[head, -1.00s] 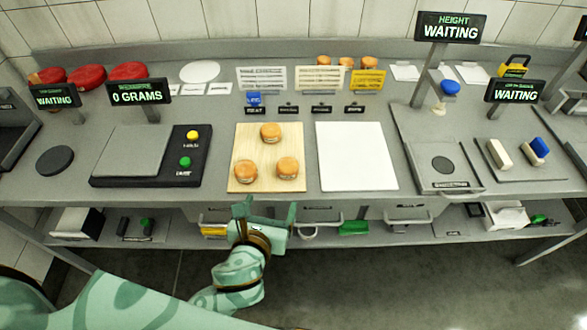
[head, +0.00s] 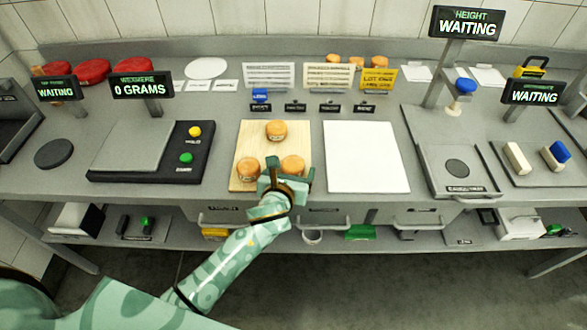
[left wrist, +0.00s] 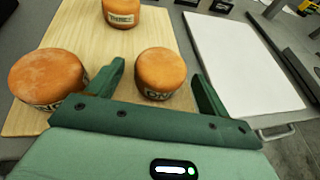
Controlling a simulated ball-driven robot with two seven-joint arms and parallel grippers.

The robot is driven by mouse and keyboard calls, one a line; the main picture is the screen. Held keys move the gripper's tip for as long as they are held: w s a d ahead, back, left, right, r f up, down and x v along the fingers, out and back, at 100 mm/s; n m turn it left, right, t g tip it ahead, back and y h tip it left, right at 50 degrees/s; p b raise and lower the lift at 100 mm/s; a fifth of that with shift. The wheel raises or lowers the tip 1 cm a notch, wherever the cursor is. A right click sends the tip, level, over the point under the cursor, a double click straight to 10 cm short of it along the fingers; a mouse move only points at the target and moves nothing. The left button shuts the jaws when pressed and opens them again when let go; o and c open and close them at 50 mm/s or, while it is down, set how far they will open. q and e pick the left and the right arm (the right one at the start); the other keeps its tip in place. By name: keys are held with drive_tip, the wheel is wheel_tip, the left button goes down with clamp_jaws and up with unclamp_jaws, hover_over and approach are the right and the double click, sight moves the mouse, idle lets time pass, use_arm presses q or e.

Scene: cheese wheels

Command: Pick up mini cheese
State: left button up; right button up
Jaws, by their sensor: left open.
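Three small orange mini cheeses with labels stand on a light wooden board (head: 245,138). One is at the back (head: 276,130), one at the front left (head: 248,170), one at the front right (head: 291,165). My left gripper (head: 286,177) is open over the board's front right. In the left wrist view, the front right cheese (left wrist: 161,73) sits between the open fingers (left wrist: 160,85), just ahead of the palm. The front left cheese (left wrist: 47,78) is outside the left finger and the back one (left wrist: 122,12) is farther off. My right gripper does not show.
A white board (head: 365,157) lies to the right of the wooden board. A scale (head: 133,146) reading 0 grams stands to the left. A height gauge (head: 457,165) is at the right. Label cards (head: 268,76) and more orange cheeses (head: 356,61) stand behind. Red wheels (head: 92,70) are at the back left.

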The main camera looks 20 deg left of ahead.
use_arm(q)
drive_tip(key=shift+w+f, duration=0.1)
drive_tip(key=shift+w, duration=0.1)
drive_tip(key=shift+s, duration=0.1)
drive_tip(key=c, duration=1.1)
